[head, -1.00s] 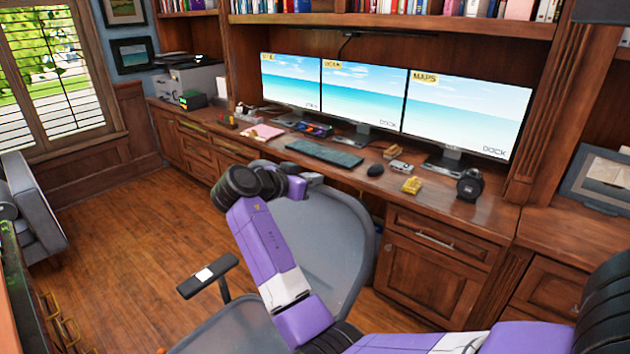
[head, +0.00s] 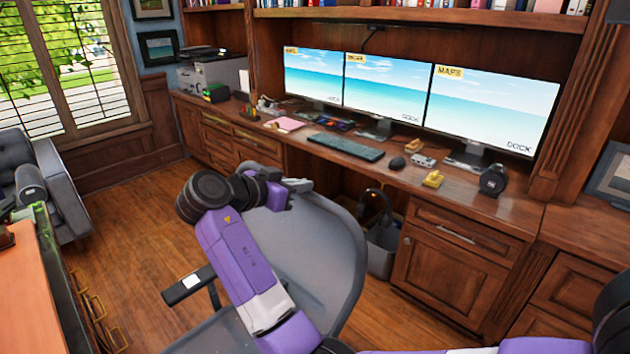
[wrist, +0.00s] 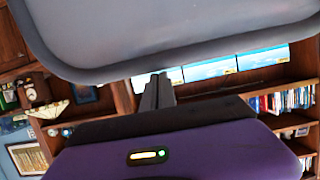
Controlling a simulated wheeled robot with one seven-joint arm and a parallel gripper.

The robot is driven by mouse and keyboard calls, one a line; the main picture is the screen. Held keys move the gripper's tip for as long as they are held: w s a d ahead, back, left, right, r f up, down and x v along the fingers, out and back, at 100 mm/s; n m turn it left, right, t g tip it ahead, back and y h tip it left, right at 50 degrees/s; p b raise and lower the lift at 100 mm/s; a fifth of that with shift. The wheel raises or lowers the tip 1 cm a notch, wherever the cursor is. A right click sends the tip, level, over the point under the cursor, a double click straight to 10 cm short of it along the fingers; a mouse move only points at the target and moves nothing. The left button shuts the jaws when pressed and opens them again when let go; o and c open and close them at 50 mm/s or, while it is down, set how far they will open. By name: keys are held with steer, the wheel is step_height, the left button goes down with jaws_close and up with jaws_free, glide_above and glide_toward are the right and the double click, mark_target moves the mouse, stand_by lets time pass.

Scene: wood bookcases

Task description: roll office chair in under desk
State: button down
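The opening under the desk is partly hidden by the chair.
A grey bin (head: 382,248) with headphones stands on the floor by the right cabinet (head: 450,265). Monitors, a keyboard (head: 345,147) and small items cover the desktop. A grey armchair (head: 50,180) and an orange-topped desk (head: 40,290) are at the left. Wooden floor (head: 140,225) is clear between them.

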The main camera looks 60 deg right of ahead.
steer(key=w+a+b, duration=0.1)
steer(key=w+a, duration=0.2)
steer(key=a, duration=1)
steer(key=w+a+f+b, duration=0.1)
steer(key=w+a, duration=0.2)
steer(key=a, duration=1)
steer(key=shift+a+f+b, duration=0.15)
steer(key=shift+a+b, duration=0.2)
steer(key=shift+w, duration=0.1)
steer(key=r+v, duration=0.1)
steer(key=v, duration=0.7)
steer(key=shift+r, duration=0.2)
